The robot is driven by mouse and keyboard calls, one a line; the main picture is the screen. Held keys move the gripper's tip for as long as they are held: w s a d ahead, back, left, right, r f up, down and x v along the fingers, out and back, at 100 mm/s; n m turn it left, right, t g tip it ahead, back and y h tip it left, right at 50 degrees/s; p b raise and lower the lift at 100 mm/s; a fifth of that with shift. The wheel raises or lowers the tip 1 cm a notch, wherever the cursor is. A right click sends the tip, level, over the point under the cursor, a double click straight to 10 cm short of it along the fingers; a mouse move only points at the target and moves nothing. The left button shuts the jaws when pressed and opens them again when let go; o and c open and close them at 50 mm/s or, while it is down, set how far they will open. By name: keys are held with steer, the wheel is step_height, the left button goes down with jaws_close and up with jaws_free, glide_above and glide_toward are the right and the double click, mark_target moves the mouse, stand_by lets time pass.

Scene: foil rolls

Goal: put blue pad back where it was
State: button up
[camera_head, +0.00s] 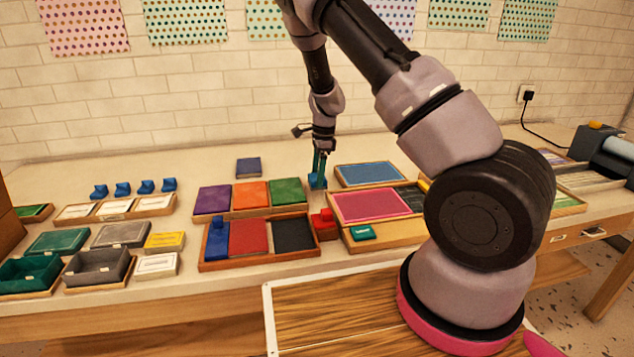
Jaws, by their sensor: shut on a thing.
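The back row has purple (213,199), orange (250,194) and green (287,191) pads.
A red block (324,224) stands right of the front tray. Framed blue (368,173) and pink (371,205) panels lie right of my gripper. Several small blue blocks (122,189) stand at the left, behind trays and bins (98,267). The table behind the dark blue pad is clear.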

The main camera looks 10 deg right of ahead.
steer(key=shift+f, duration=1.3)
steer(key=shift+f, duration=0.15)
steer(key=o, duration=1.2)
step_height(320, 180, up, 12)
steer(key=d, duration=0.2)
steer(key=s+d+r+n+t+y, duration=0.1)
steer(key=s+r+n, duration=0.2)
steer(key=s+r, duration=0.5)
steer(key=s+d+r+n+t+y, duration=0.1)
steer(key=s+r+n+t+y, duration=0.2)
steer(key=r, duration=0.8)
steer(key=shift+s+d+r+n+t+h, duration=0.45)
steer(key=shift+s+r+n, duration=1)
steer(key=shift+s, duration=1.75)
steer(key=shift+s+d+r+n+t+h, duration=0.1)
steer(key=shift+s+r+n+t+h, duration=0.55)
steer(key=shift+s+r+n, duration=1.65)
steer(key=shift+s+d+r+n+t+h, duration=0.3)
steer(key=shift+s+r+t+h, duration=0.45)
steer(key=shift+s, duration=3.3)
steer(key=shift+r+g, duration=0.15)
steer(key=shift+g, duration=0.1)
